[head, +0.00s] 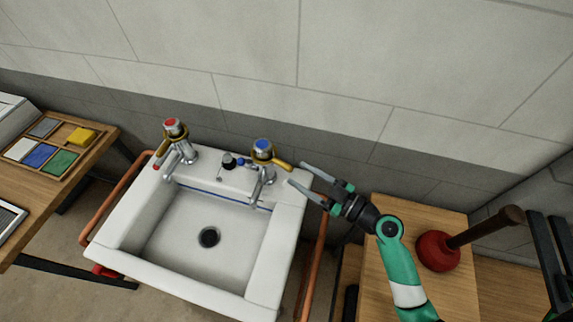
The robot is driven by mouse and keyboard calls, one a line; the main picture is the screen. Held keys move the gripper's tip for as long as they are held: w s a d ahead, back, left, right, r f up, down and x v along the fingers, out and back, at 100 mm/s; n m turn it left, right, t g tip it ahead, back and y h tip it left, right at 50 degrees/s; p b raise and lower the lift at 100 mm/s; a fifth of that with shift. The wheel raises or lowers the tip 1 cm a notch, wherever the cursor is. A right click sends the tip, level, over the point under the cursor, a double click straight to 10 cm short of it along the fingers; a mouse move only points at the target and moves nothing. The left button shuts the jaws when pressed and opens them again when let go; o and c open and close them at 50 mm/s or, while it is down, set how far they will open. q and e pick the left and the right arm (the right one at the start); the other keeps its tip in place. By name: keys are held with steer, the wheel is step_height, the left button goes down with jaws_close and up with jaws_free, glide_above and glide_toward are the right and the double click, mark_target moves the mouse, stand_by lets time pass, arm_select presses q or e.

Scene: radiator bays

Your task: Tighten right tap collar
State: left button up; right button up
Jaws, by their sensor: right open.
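The right tap (262,172) is chrome with a blue-marked top and stands on the back ledge of the white sink (146,262). A yellow collar with a lever (278,163) sits around its upper part, the lever pointing right. The left tap (178,150) has a red-marked top and a yellow collar. My right gripper (298,177) is open and empty, just right of the right tap, its fingers pointing left toward it and apart from the lever. My left gripper is out of view.
A black plug (228,161) sits on the ledge between the taps. Copper pipes (316,262) run beside the sink. A red plunger (438,251) lies on the wooden table at right. A tray of coloured blocks (48,146) is on the left bench.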

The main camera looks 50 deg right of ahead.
mark_target(287, 167)
steer(key=w, duration=0.5)
steer(key=shift+w+a, duration=0.25)
steer(key=shift+a, duration=0.1)
jaws_close()
stand_by(1.0)
